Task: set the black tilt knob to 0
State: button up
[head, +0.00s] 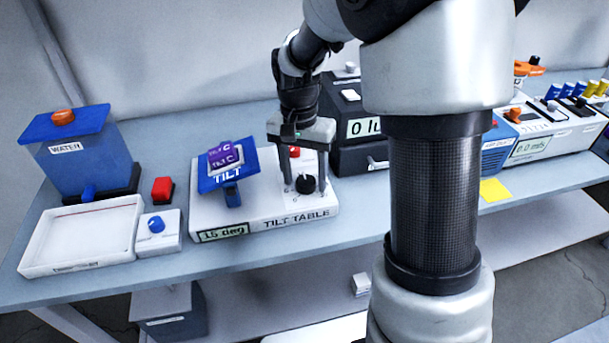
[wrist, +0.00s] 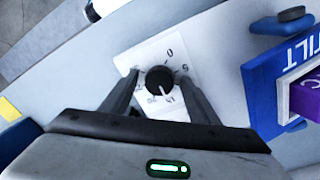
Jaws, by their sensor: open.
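The black tilt knob (head: 306,184) sits on the right part of the white tilt table base (head: 262,221). In the wrist view the knob (wrist: 160,79) is on a white dial plate (wrist: 166,49) with 0 and 5 readable; the other marks are partly unclear. The base's display (head: 222,232) reads 15 deg. The blue tilt platform (head: 232,178) is tilted and carries a purple block (head: 224,156). My gripper (head: 305,189) points down over the knob. Its fingers (wrist: 159,77) are open, one on each side of the knob, with small gaps visible.
A red button (head: 294,152) is behind the knob. A black box (head: 361,130) with a display stands to the right. A white tray (head: 82,238), a blue-knob box (head: 157,230) and a blue water tank (head: 80,150) are at left.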

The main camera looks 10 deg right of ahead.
jog(key=c, duration=1)
jog(key=shift+c, duration=0.2)
jog(key=shift+n, duration=0.3)
